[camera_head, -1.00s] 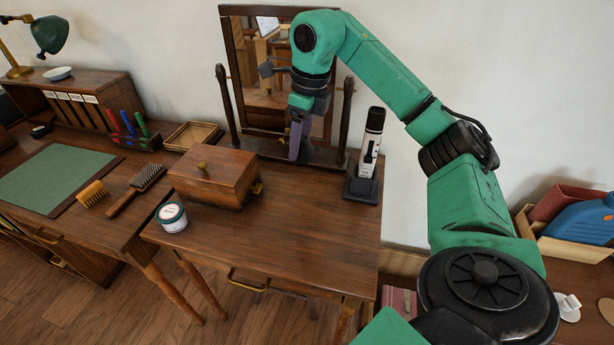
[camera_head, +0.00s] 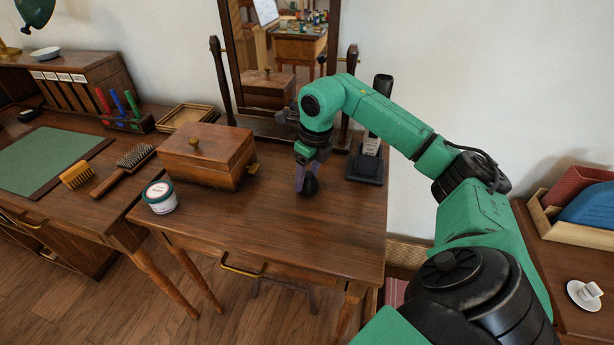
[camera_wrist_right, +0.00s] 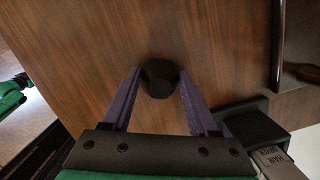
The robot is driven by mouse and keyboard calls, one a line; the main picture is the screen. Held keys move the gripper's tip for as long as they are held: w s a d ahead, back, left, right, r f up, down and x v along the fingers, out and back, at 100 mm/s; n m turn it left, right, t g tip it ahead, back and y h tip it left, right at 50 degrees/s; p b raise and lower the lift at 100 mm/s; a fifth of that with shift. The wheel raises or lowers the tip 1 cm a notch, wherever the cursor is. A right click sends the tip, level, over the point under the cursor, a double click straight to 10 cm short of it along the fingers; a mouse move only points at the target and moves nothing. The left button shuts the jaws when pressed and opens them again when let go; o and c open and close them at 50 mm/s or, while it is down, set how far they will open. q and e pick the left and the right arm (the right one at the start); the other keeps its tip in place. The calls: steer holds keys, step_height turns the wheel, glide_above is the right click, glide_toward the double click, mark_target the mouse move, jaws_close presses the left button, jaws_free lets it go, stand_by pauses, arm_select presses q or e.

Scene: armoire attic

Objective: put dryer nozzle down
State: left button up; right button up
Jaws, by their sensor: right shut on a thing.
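The dryer nozzle (camera_head: 311,188) is a small black piece at the right middle of the brown dressing table (camera_head: 270,235). My right gripper (camera_head: 306,180) points down and is shut on it. In the right wrist view the nozzle (camera_wrist_right: 160,80) sits between the tips of the purple fingers (camera_wrist_right: 160,74), above the wood top. It is at or very near the table surface; I cannot tell whether it touches. My left gripper is not in view.
A black stand (camera_head: 364,169) holding a white-and-black device is right of the gripper. The mirror (camera_head: 280,60) stands behind. A lidded wooden box (camera_head: 208,158) and a white jar (camera_head: 160,197) are to the left. The table's front is clear.

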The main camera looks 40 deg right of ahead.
mark_target(313, 177)
steer(key=shift+f, duration=0.1)
steer(key=shift+f, duration=0.1)
steer(key=o, duration=1.3)
steer(key=r, duration=0.4)
steer(key=s+r+p, duration=0.1)
steer(key=r, duration=0.3)
steer(key=r+p, duration=0.1)
steer(key=r, duration=0.3)
steer(key=shift+s+d+r, duration=0.15)
steer(key=shift+s+d, duration=0.05)
steer(key=shift+s, duration=0.2)
